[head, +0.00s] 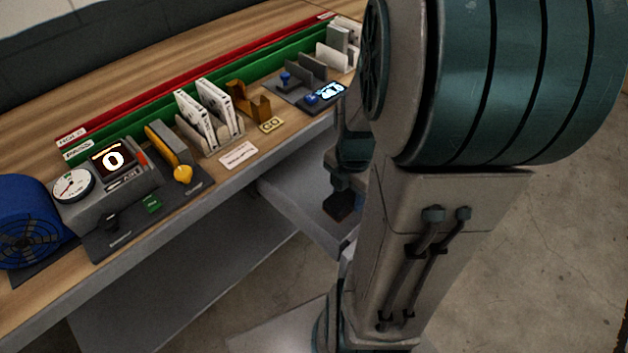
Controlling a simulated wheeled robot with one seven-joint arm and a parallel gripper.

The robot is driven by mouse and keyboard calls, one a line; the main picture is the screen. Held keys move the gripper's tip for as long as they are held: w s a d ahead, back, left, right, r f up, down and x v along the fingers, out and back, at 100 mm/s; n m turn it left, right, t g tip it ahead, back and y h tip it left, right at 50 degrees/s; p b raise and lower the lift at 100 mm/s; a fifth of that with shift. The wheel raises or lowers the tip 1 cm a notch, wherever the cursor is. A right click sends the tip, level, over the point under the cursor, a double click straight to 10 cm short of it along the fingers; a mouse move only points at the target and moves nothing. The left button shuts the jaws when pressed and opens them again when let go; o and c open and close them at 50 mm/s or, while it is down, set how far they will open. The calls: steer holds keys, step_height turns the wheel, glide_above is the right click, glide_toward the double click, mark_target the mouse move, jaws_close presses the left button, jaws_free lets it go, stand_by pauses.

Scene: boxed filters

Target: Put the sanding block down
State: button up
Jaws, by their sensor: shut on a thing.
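My gripper (343,193) points down over an open grey drawer (287,203) under the bench, partly hidden by my own arm. It is shut on a small dark brown block (341,210), which looks like the sanding block. The block is at or just above the drawer's floor; I cannot tell whether it touches.
My arm fills the right side.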

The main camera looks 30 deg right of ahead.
steer(key=shift+w+f, duration=0.3)
steer(key=shift+w, duration=0.2)
glide_above(327, 192)
step_height(327, 192, down, 7)
steer(key=shift+r, duration=0.2)
steer(key=shift+f, duration=1.95)
steer(key=shift+f+b, duration=0.25)
steer(key=shift+b, duration=0.05)
steer(key=o, duration=1.1)
steer(key=shift+r, duration=0.1)
steer(key=shift+r, duration=0.1)
